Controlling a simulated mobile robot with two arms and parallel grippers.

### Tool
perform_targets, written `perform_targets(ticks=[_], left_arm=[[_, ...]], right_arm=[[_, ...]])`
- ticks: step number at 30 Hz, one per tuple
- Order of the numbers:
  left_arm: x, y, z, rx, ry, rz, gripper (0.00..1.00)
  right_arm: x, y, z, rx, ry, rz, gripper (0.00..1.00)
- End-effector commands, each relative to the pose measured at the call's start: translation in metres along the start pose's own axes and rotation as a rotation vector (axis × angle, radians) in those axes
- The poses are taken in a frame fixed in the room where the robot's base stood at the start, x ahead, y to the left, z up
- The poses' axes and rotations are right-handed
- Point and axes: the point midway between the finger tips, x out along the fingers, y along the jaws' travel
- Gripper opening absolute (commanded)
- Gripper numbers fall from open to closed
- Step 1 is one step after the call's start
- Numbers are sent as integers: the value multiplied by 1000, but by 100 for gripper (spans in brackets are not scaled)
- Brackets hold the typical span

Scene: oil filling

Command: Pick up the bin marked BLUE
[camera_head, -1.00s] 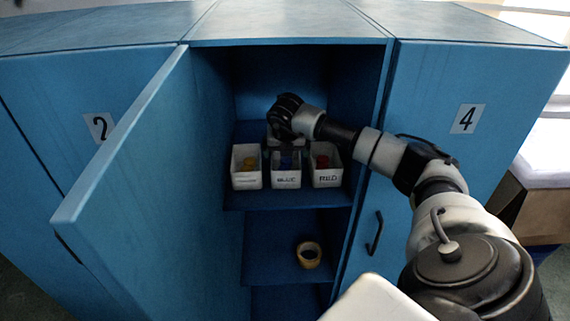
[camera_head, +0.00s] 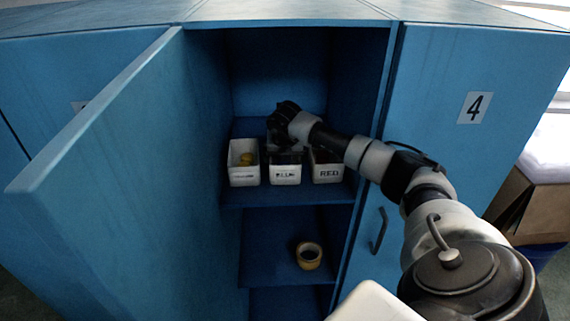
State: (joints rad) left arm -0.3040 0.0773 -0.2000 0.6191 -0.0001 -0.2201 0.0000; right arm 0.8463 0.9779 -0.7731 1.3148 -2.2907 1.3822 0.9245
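The bin marked BLUE (camera_head: 285,175) is a small white open-topped bin, the middle one of a front row on the upper shelf of the open cabinet. Its label is blurred here. My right gripper (camera_head: 285,150) points down at this bin's top, and its dark fingers cover the bin's contents. I cannot tell whether the fingers are closed on the bin's walls. My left gripper is not in view.
A white bin with yellow items (camera_head: 244,175) stands close on the left, and the bin marked RED (camera_head: 328,174) close on the right. A yellow ring-shaped roll (camera_head: 309,256) lies on the lower shelf. The open door (camera_head: 130,180) bounds the left side.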

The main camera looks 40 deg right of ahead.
Motion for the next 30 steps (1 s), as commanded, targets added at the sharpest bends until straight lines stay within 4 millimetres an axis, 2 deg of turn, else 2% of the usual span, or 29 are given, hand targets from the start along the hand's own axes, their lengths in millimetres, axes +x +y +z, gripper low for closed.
perform_targets(ticks=[19, 26, 30], left_arm=[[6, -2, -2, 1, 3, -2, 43], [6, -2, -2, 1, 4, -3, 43], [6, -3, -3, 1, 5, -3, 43]], right_arm=[[4, 0, -2, 0, 1, -1, 100], [5, 0, -2, 0, 1, -1, 67], [5, 0, -2, 0, 1, 0, 67]])
